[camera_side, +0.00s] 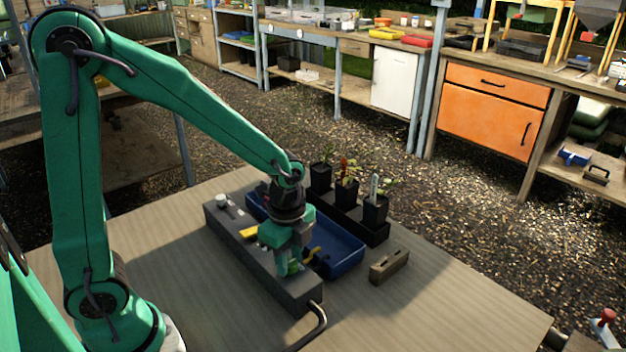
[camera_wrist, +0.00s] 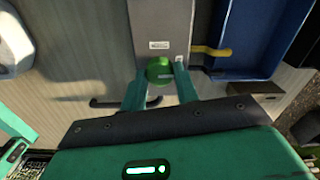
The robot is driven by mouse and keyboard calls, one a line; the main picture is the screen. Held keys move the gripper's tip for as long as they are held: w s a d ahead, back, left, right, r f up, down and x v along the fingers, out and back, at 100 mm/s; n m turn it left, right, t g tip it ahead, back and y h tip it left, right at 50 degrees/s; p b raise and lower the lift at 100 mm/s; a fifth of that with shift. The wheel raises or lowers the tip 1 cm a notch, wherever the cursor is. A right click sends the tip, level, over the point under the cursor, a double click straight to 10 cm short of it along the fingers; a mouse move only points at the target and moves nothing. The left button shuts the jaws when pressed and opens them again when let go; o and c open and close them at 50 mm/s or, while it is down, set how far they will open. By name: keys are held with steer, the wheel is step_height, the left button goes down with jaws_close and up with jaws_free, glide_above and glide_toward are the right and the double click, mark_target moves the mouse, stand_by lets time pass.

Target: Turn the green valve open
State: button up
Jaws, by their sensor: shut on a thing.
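The green valve (camera_wrist: 159,70) is a round green knob near the end of a long grey block (camera_wrist: 160,22). In the wrist view it sits between the two fingers of my gripper (camera_wrist: 161,76), which is shut on it. In the side view my gripper (camera_side: 288,264) points down over the near end of the grey block (camera_side: 240,246). There the green valve (camera_side: 295,267) shows only in part beside the fingers. How far the valve is turned cannot be told.
A yellow handle (camera_side: 249,232) is on the block, left of my gripper. A blue tray (camera_side: 345,257) lies along the block's right side, with black plant pots (camera_side: 375,211) behind it. A wooden piece (camera_side: 389,266) lies to the right. A black hose (camera_side: 318,322) leaves the block's near end.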

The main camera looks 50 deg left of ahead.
steer(key=shift+n, duration=0.3)
steer(key=n, duration=1.2)
steer(key=shift+n, duration=0.3)
steer(key=n, duration=0.4)
steer(key=shift+n, duration=0.3)
steer(key=o, duration=1)
